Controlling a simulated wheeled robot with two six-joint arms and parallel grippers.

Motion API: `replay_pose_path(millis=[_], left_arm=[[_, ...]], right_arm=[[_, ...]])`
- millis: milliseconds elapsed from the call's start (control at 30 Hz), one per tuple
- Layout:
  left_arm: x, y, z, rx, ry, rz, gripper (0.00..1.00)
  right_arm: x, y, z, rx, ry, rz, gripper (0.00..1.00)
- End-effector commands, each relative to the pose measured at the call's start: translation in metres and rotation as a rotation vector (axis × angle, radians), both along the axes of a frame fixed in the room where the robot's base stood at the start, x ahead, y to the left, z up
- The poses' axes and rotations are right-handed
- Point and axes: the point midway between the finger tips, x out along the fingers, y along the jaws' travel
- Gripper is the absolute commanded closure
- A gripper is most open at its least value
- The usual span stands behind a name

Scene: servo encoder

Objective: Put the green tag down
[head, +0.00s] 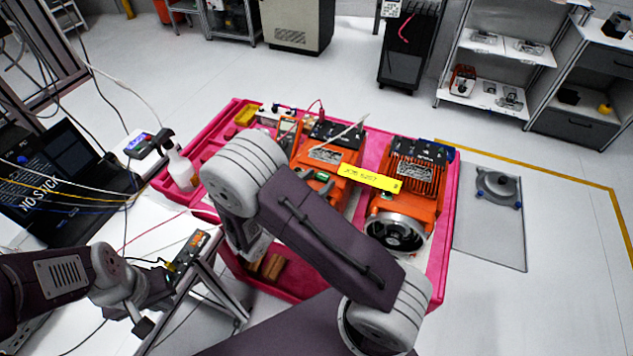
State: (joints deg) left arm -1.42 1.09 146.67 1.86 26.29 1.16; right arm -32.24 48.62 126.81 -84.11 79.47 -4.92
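A small green patch (322,176) shows at the orange motor on the left; I cannot tell whether it is the green tag. No other clear green tag shows. My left gripper (150,304) is at the lower left, beside the white table and a small dark device with an orange face (191,250). Its fingers are too small and dark to read. My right arm crosses the middle of the view in front of the pink bench. My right gripper (250,243) points down below its wrist at the bench's left side, and its fingers are mostly hidden.
A pink bench (443,235) carries two orange motors (330,150) (412,180) and a yellow "JOB" label (370,177). A spray bottle (182,168) stands at its left. A dark laptop (60,175) and cables are at left. A grey floor mat (490,235) lies right.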

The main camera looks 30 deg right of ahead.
Motion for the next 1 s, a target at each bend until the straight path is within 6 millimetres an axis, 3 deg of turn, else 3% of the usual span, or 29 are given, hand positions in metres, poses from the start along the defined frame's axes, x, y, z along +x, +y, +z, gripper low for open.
replay_pose_path(millis=[367, 800, 1000], left_arm=[[0.0, 0.0, 0.002, 0.0, 0.0, 0.0, 1.0], [0.0, 0.0, -0.016, 0.0, 0.0, 0.0, 1.0], [0.0, 0.0, -0.018, 0.0, 0.0, 0.0, 1.0]], right_arm=[[-0.001, 0.002, 0.004, 0.001, -0.001, 0.002, 0.47], [-0.043, 0.085, 0.019, 0.002, -0.001, 0.006, 0.47], [-0.053, 0.104, 0.025, 0.001, -0.001, 0.001, 0.47]])
